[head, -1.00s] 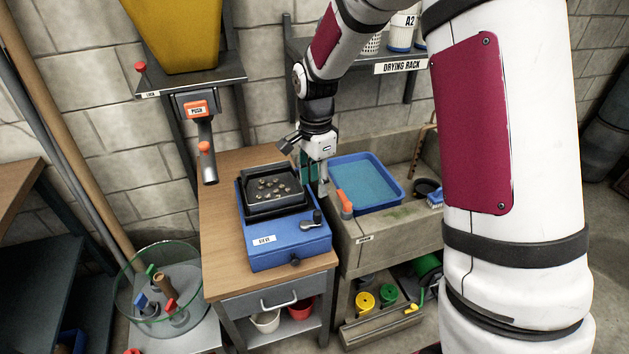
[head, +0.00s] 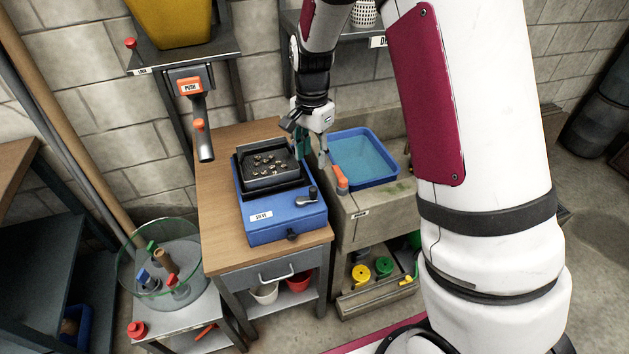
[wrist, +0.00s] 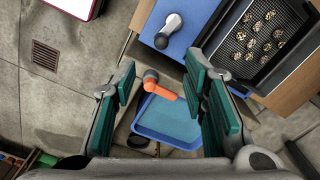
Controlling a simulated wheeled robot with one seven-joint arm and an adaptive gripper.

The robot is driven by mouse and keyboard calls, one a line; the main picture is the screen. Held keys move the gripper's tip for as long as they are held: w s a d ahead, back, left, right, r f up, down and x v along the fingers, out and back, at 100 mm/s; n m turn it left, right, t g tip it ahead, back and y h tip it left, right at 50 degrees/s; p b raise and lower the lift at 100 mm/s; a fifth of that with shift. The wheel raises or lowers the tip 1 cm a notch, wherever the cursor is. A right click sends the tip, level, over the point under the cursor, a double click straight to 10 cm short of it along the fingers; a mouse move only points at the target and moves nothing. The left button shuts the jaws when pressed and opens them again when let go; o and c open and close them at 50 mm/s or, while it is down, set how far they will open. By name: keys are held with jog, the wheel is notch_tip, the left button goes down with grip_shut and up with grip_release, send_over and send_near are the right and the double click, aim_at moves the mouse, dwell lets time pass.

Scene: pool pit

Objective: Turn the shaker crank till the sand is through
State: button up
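The blue shaker (head: 285,215), labelled as a sieve, stands on the wooden top of a small cabinet. Its black tray (head: 268,165) holds several small speckled lumps on a mesh; no loose sand is visible there. The crank (head: 308,196) sits on the shaker's right front corner; in the wrist view its dark knob (wrist: 173,24) is at the top. My gripper (head: 314,155) hangs behind and right of the shaker, above the gap by the sink. Its teal-padded fingers (wrist: 166,98) are wide apart with nothing between them, clear of the crank.
A glass bowl (head: 133,262) of handled tools stands front left.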

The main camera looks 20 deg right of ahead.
aim_at(313, 187)
jog(key=shift+n, duration=0.4)
notch_tip(313, 187, down, 14)
jog(key=shift+w+d+r+p, duration=0.1)
jog(key=shift+w+p, duration=0.05)
jog(key=shift+p, duration=0.5)
grip_shut()
